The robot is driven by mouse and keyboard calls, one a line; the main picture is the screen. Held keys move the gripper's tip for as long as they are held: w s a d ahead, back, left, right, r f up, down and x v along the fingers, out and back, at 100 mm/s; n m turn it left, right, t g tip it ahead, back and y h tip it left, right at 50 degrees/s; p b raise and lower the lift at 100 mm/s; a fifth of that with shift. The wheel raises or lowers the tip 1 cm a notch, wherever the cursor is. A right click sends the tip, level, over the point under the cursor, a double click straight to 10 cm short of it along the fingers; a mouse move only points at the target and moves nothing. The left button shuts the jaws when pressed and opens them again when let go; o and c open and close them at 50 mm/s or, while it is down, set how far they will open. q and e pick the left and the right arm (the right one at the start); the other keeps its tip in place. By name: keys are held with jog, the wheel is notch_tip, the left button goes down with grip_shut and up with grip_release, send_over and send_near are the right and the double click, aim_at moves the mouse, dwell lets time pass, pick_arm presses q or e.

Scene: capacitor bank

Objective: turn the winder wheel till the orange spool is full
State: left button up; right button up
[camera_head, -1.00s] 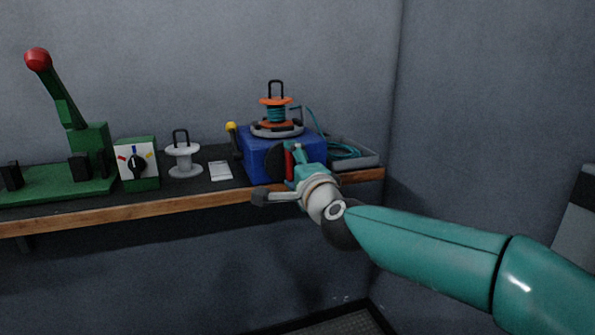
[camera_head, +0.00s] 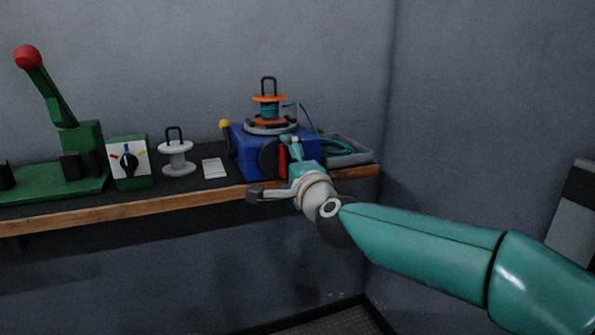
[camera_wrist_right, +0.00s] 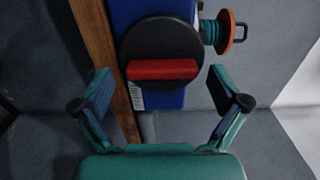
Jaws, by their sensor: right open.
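The winder is a blue box (camera_head: 307,146) at the right end of the bench. On its front is a black winder wheel (camera_head: 267,153) with a red grip bar (camera_head: 282,163); the wrist view shows the wheel (camera_wrist_right: 160,38) and the bar (camera_wrist_right: 162,69) lying nearly level in that picture. The orange spool (camera_head: 268,98) stands on top with teal cable around its core; it also shows in the wrist view (camera_wrist_right: 230,33). My right gripper (camera_head: 272,170) is open and empty in front of the wheel. Its fingers (camera_wrist_right: 160,88) spread either side of the bar, apart from it. My left gripper is out of view.
A grey tray (camera_head: 362,157) with coiled teal cable sits right of the winder. A yellow-knobbed lever (camera_head: 225,126) stands at its left. Farther left are a white card (camera_head: 214,168), an empty white spool (camera_head: 175,158), a dial box (camera_head: 130,163) and a green lever unit (camera_head: 82,145).

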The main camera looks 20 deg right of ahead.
jog(key=s, duration=1.1)
jog(key=shift+s+d, duration=0.2)
jog(key=shift+s, duration=0.2)
dwell(0.8)
